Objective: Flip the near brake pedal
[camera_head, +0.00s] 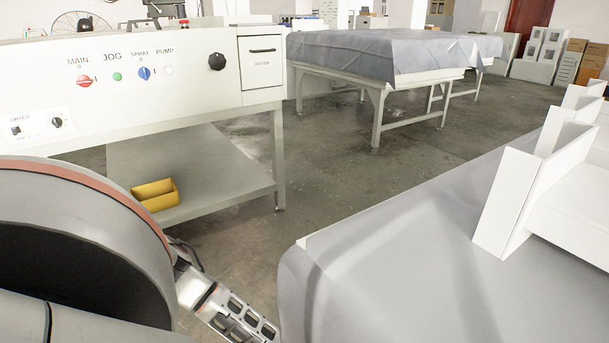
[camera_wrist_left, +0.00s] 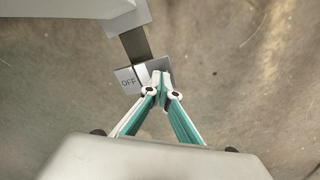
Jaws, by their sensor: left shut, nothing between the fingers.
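The near brake pedal (camera_wrist_left: 126,81) shows in the left wrist view as a light plate marked "OFF" with a grey part beside it, at the end of a dark bar (camera_wrist_left: 136,43). My left gripper (camera_wrist_left: 161,79) is shut and empty. Its fingertips are just right of the "OFF" plate and overlap the grey part in the picture; I cannot tell whether they touch it. In the head view my left arm comes in at the lower left, and the pedal is not visible there. My right gripper is in neither view.
The processor's control panel (camera_head: 140,75) is at the upper left, with a shelf and yellow bin (camera_head: 156,195) below. A cloth-covered table (camera_head: 400,275) with white racks (camera_head: 530,190) stands at the right. Concrete floor (camera_head: 330,170) is open between them.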

